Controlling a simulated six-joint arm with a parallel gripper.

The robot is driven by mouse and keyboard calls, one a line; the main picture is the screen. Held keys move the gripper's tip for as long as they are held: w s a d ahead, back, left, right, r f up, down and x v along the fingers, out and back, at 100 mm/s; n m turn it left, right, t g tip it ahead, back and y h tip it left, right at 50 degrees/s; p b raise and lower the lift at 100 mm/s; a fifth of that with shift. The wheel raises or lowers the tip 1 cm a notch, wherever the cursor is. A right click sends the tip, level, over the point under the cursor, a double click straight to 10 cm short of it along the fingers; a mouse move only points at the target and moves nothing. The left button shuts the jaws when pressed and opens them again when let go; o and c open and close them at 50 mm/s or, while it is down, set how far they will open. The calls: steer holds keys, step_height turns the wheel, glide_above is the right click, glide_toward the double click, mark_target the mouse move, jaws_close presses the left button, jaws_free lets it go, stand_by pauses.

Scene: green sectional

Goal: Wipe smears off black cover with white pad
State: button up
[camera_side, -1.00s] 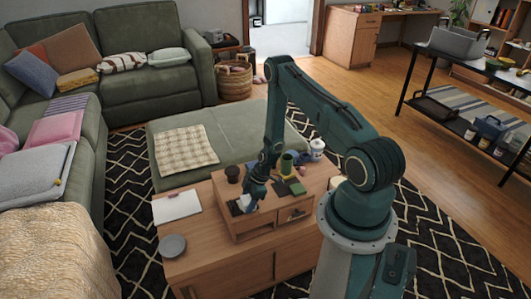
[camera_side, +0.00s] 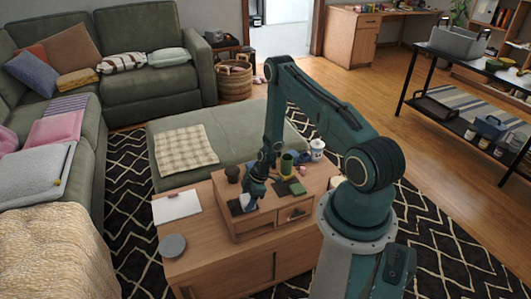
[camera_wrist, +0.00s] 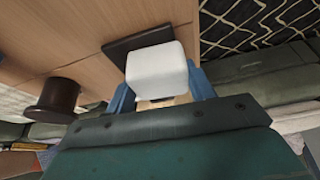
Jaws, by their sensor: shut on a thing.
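My gripper (camera_side: 249,204) is over the raised wooden top and points down. In the wrist view its blue fingers (camera_wrist: 162,100) are shut on the white pad (camera_wrist: 157,68). The pad shows as a small pale block in the side view (camera_side: 246,200). The black cover (camera_wrist: 138,42) is a flat dark square on the wood, partly hidden by the pad. Its edge also shows beside the gripper in the side view (camera_side: 236,208). I cannot tell whether the pad touches the cover. No smears can be made out on the visible part.
A dark brown cup (camera_wrist: 55,97) stands near the cover, also in the side view (camera_side: 233,174). A green mug (camera_side: 287,163), a white lidded jar (camera_side: 317,149) and a dark green flat item (camera_side: 297,188) stand to the right. A grey bowl (camera_side: 173,246) and white paper (camera_side: 177,206) lie lower left.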

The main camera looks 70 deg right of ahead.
steer(key=shift+s+a, duration=0.35)
steer(key=shift+w+d, duration=1.45)
steer(key=shift+s+a, duration=1.45)
steer(key=shift+w+d, duration=1.45)
steer(key=shift+s+a, duration=1.3)
steer(key=shift+r, duration=4.1)
steer(key=shift+a, duration=0.1)
